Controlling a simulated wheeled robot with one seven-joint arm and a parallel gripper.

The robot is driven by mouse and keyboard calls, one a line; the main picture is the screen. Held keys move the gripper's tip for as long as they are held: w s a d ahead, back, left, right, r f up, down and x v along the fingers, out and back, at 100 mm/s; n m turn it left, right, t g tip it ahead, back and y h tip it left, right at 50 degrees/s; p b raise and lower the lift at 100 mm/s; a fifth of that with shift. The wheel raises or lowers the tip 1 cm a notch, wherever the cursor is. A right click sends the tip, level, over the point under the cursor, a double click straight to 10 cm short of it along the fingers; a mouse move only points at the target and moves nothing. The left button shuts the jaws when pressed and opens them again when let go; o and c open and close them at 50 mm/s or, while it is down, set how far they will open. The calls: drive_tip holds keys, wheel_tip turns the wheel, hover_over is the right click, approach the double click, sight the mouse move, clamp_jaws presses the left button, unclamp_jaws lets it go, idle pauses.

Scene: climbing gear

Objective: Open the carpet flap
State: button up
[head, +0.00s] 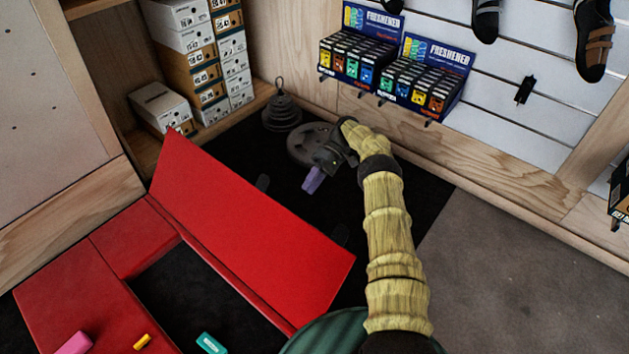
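The red carpet flap (250,225) stands raised and tilted, its lower edge along the far side of a dark rectangular opening (195,290) in the red carpet (60,275). My gripper (322,165) is at the end of my yellowish arm, beyond the flap and to the right of its upper left corner, apart from the flap in the picture. A purple piece (313,181) shows just below the gripper. I cannot tell whether it is held or lies on the floor. The fingers are dark and small, so their opening is unclear.
Pink (74,343), yellow (142,341) and teal (210,343) pieces lie at the near edge. Weight plates (282,112) stand by the back wall. Shoe boxes (200,60) fill the left shelf. Freshener displays (425,75) hang on the wall. Grey floor at right is clear.

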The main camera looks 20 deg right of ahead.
drive_tip(key=shift+w+d+r, duration=0.25)
drive_tip(key=shift+d+r, duration=0.1)
drive_tip(key=shift+d, duration=0.1)
drive_tip(key=shift+c, duration=0.4)
